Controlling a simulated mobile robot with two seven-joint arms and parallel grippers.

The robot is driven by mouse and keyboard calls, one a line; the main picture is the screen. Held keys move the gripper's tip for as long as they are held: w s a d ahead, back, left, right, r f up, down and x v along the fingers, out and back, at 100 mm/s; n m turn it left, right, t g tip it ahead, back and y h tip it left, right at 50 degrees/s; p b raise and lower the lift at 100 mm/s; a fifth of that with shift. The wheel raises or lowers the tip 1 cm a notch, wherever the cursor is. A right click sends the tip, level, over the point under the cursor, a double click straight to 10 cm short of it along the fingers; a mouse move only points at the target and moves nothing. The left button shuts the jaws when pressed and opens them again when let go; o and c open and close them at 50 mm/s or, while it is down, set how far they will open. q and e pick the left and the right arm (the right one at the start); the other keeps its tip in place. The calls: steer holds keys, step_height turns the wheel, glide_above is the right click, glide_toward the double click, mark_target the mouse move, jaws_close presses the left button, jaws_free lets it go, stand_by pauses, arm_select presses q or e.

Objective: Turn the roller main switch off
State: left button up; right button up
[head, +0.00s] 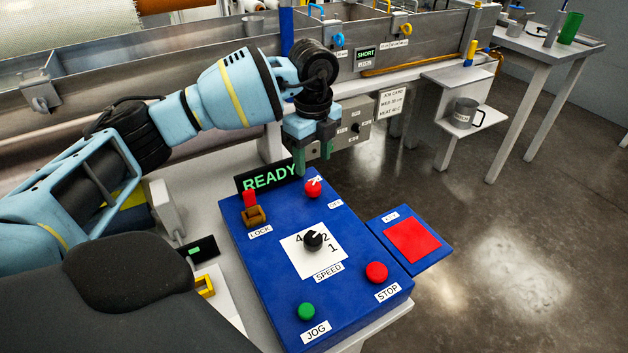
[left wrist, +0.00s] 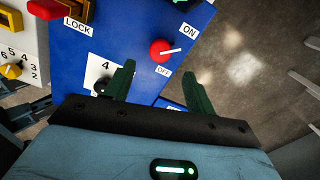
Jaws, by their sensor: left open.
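The roller main switch looks to be the red round knob (head: 313,188) with a white pointer, at the far edge of the blue control panel (head: 262,285). In the left wrist view the knob (left wrist: 160,51) sits between the ON and OFF labels, its pointer aimed right, roughly between them. My left gripper (head: 312,162) hangs over the panel's far edge, open and empty. Its dark green fingers (left wrist: 159,76) point toward the knob, which appears just beyond the fingertips, not between them. I cannot tell if they touch. My right gripper is not in view.
The panel also carries a LOCK switch (head: 254,214), a black SPEED dial (head: 313,240), a green JOG button (head: 306,311) and a red STOP button (head: 376,272). A READY sign (head: 270,178) stands behind it. A red pad (head: 412,240) lies to the right.

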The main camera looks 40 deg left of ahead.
mark_target(313, 186)
arm_select(q)
step_height(313, 186, down, 7)
steer(key=shift+f, duration=0.1)
stand_by(0.3)
steer(key=shift+c, duration=0.8)
steer(key=c, duration=0.8)
